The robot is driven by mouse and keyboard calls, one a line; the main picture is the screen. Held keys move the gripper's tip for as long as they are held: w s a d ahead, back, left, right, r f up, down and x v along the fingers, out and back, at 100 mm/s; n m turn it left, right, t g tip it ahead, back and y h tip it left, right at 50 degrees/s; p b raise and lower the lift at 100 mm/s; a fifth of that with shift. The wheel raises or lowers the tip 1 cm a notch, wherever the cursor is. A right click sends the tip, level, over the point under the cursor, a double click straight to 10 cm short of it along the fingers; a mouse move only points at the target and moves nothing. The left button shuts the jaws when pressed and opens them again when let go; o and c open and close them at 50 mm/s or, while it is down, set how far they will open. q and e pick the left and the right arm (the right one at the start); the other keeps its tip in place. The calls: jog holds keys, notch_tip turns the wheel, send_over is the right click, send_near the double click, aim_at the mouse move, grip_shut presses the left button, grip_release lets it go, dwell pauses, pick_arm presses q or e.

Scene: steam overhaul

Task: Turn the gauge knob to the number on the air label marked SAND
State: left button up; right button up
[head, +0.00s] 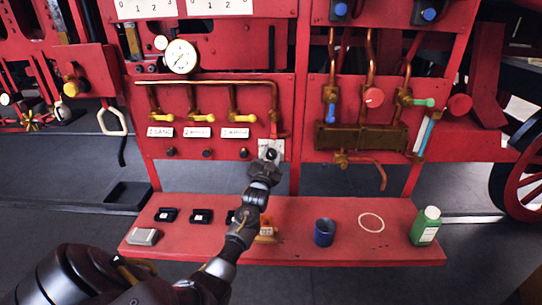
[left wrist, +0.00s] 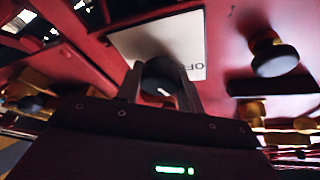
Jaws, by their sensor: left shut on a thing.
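The gauge knob (left wrist: 163,76) is dark and round with a white pointer mark. It sits on a pale plate (left wrist: 190,42) with partly visible lettering. My left gripper (head: 268,162) is shut on the knob, with one finger on each side in the left wrist view (left wrist: 160,92). In the head view the gripper partly covers the plate (head: 277,146). The label with SAND (head: 160,132) is the leftmost of three white labels on the red panel and seems to start with 1. The round white gauge (head: 180,57) is above it. My right gripper is not in view.
Yellow valve handles (head: 202,118) and a copper pipe are above the labels, with small black knobs (head: 208,153) below. A red shelf (head: 290,245) below holds dark blocks, a blue cup (head: 324,232) and a green bottle (head: 426,226). Brown pipework (head: 362,137) is to the right.

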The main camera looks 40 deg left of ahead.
pick_arm(q)
jog(key=shift+f, duration=0.1)
jog(key=o, duration=1)
jog(key=b+v, duration=0.3)
jog(key=v, duration=0.7)
jog(key=shift+s+d+f, duration=0.1)
jog(key=shift+s+d, duration=0.05)
jog(key=shift+s, duration=0.2)
